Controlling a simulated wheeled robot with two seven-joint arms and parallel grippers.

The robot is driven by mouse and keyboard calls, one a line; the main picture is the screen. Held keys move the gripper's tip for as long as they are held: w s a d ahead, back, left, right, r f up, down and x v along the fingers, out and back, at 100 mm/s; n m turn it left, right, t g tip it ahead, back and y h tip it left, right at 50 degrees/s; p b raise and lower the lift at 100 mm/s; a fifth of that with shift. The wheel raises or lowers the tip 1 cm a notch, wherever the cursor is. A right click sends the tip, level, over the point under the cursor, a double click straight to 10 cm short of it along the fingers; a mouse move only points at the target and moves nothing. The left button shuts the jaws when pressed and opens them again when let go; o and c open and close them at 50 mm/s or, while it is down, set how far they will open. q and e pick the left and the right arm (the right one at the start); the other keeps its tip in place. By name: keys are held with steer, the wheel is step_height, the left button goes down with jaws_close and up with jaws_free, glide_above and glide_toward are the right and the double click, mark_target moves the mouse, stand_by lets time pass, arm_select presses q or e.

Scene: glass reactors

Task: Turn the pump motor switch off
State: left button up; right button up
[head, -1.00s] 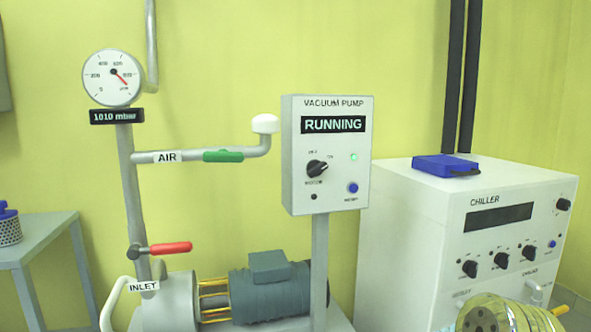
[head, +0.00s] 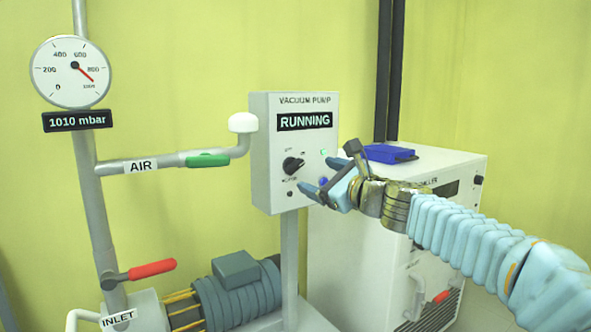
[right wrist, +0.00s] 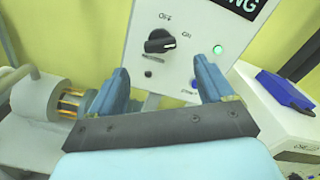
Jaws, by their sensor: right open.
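The vacuum pump control box (head: 262,150) stands on a post, and its display (head: 305,121) reads RUNNING. Its black rotary motor switch (head: 292,165) sits on the front, with OFF and ON marks; it also shows in the right wrist view (right wrist: 160,41), its pointer turned toward ON. A green lamp (right wrist: 218,49) is lit right of the switch. My right gripper (head: 328,170) is open and empty in front of the box's lower right; in the right wrist view its two fingers (right wrist: 163,82) are spread below the switch, apart from it. My left gripper is not in view.
The chiller (head: 335,245) with a blue device (head: 388,153) on top stands right of the box. The air valve (head: 207,160), red-handled inlet valve (head: 152,268) and gauge (head: 70,72) reading 1010 mbar are left. The pump motor (head: 240,295) lies below.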

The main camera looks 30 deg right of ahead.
mark_target(298, 169)
steer(key=w, duration=0.6)
steer(key=w+p, duration=0.1)
steer(key=w, duration=0.1)
steer(key=shift+w+a, duration=0.35)
steer(key=shift+w, duration=0.05)
steer(key=shift+c, duration=0.5)
steer(key=c, duration=0.9)
